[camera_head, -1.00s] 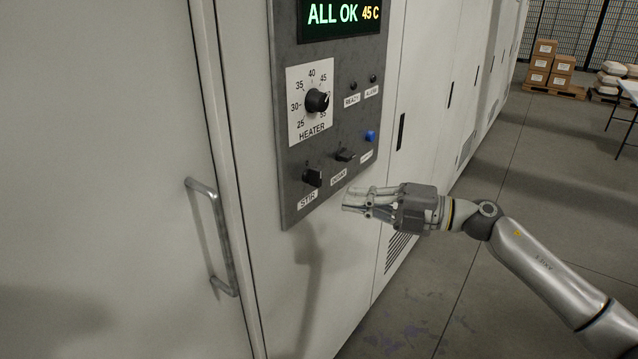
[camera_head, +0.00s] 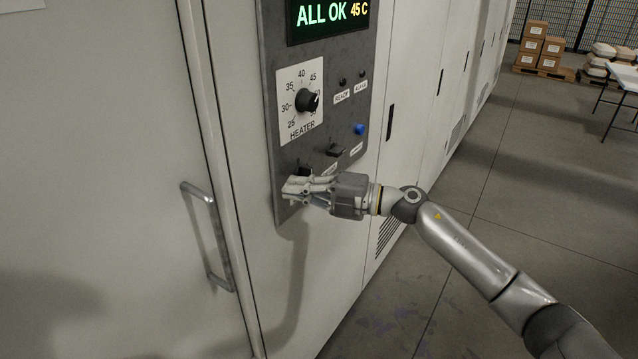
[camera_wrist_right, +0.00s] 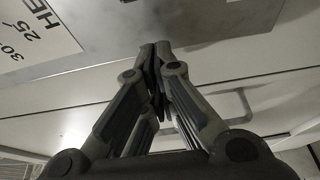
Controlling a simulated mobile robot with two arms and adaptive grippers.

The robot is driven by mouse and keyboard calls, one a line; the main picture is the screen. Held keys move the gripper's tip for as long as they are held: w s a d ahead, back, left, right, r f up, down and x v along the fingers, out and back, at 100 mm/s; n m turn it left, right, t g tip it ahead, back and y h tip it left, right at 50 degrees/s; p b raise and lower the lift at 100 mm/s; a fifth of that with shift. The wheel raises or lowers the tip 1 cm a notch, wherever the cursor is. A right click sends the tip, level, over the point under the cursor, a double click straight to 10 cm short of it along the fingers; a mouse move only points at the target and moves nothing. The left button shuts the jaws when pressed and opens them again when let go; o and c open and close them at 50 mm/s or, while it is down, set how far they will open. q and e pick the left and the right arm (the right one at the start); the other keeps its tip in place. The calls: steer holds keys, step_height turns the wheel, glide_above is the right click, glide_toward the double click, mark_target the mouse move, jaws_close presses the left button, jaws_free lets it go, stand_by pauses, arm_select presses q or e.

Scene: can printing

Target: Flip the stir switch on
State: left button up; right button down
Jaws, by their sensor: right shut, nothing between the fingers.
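The dark stir switch (camera_head: 304,170) is at the lower left of the grey control panel (camera_head: 268,110). In the head view only its top shows; the rest and its label are hidden behind my right gripper. My right gripper (camera_head: 287,190) is shut and empty, with its fingertips in front of the panel's lower left corner. I cannot tell whether they touch the switch. In the right wrist view the closed fingertips (camera_wrist_right: 155,50) point towards the panel (camera_wrist_right: 205,22), and the switch is not visible. My left gripper is in neither view.
A second dark switch (camera_head: 335,150), a blue button (camera_head: 360,129) and the heater knob (camera_head: 307,100) are close by on the panel. The display (camera_head: 326,16) reads ALL OK 45 C. A door handle (camera_head: 212,235) sticks out at left.

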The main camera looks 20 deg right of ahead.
mark_target(306, 174)
steer(key=shift+w+d+p, duration=0.15)
steer(key=shift+w+d, duration=0.35)
steer(key=shift+d, duration=0.3)
steer(key=shift+w+d+p, duration=0.15)
steer(key=shift+w+d, duration=0.35)
steer(key=shift+d, duration=0.3)
